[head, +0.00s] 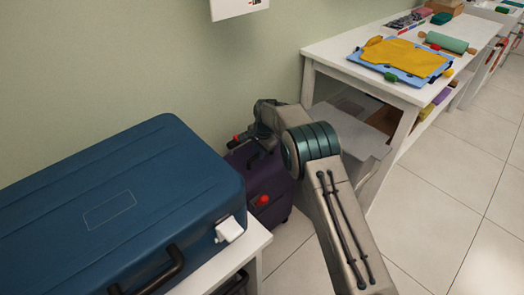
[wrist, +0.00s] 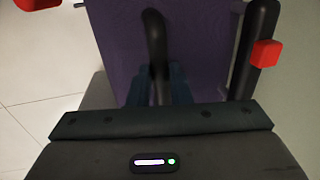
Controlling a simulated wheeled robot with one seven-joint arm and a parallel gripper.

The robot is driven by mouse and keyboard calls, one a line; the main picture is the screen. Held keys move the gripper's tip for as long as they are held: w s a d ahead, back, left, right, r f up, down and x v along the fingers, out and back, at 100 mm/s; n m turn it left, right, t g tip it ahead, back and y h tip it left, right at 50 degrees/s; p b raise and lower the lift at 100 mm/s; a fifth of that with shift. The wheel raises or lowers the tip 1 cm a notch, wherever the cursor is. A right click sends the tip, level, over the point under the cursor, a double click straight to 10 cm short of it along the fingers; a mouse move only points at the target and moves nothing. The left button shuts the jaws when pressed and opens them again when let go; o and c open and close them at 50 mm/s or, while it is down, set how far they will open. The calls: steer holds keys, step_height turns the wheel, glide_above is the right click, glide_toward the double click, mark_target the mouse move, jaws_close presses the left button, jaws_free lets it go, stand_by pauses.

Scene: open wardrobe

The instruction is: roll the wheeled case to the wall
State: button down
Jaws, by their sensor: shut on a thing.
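The wheeled case (head: 275,190) is dark purple with red fittings. It stands on the floor close to the green wall, between a white bench and a white table. In the wrist view its purple face (wrist: 203,40) fills the upper middle, with a black handle bar (wrist: 153,40) running toward my gripper. My gripper (wrist: 157,92) is shut on that handle. In the head view my gripper (head: 250,146) is at the top of the case, and my arm partly hides the case's right side.
A large blue suitcase (head: 120,205) lies on the white bench (head: 258,241) at left. The white table (head: 348,68) at right holds a yellow cloth and other items. A grey step-like unit (head: 345,130) stands by the wall behind my arm. Tiled floor (head: 440,215) is clear at lower right.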

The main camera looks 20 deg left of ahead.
steer(key=shift+a+r, duration=0.2)
steer(key=shift+a, duration=0.15)
steer(key=c, duration=1.3)
jaws_free()
steer(key=shift+w+a+f, duration=0.1)
steer(key=shift+d, duration=0.2)
steer(key=r, duration=0.4)
steer(key=s+d+r+p, duration=0.1)
steer(key=r, duration=0.4)
steer(key=d+r, duration=0.1)
steer(key=r, duration=0.3)
steer(key=shift+s+d+r+p, duration=0.15)
steer(key=shift+r+p, duration=0.1)
steer(key=shift+p, duration=0.1)
